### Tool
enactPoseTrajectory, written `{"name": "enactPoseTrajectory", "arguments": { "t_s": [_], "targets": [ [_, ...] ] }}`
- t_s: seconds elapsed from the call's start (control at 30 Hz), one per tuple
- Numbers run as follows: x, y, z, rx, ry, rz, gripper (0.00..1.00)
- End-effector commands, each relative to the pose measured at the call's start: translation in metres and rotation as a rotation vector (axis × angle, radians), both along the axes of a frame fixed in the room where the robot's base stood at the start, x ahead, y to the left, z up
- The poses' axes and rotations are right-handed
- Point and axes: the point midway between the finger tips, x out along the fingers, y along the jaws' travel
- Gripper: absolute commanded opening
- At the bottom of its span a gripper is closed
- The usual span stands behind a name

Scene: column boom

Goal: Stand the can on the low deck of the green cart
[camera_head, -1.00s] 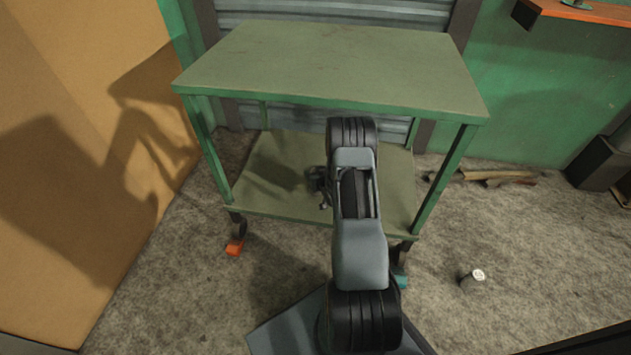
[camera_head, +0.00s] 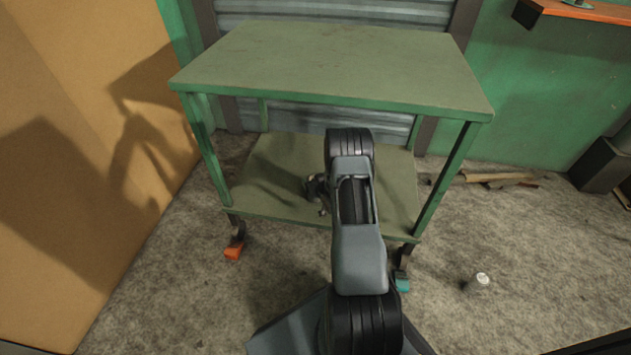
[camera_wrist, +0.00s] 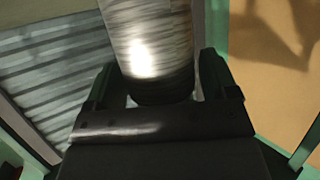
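The green cart has a broad top deck (camera_head: 330,65) and a low deck (camera_head: 275,190) beneath it. My arm reaches in under the top deck. My gripper (camera_head: 318,188) shows only as a small dark part over the low deck, mostly hidden by my arm. In the wrist view, a pale, shiny, streaked can (camera_wrist: 152,40) lies between the two dark fingers of my gripper (camera_wrist: 158,80), which close on it from both sides. The head view hides this can. I cannot tell whether it touches the low deck.
A small white-topped can (camera_head: 477,283) stands on the floor to the right. Wood pieces (camera_head: 490,178) lie behind right. A tan panel (camera_head: 80,150) stands left. The low deck's visible part is clear.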

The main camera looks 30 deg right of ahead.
Motion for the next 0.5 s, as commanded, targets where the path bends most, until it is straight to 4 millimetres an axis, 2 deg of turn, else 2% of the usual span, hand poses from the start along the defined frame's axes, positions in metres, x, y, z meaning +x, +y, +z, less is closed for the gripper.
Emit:
{"name": "enactPoseTrajectory", "arguments": {
  "t_s": [0.1, 0.4, 0.5],
  "targets": [
    [0.000, 0.000, 0.000, 0.000, 0.000, 0.000, 0.88],
    [0.000, 0.000, 0.006, 0.000, 0.000, 0.000, 0.88],
    [-0.013, 0.002, 0.010, 0.001, 0.003, -0.001, 0.88]
  ]
}}
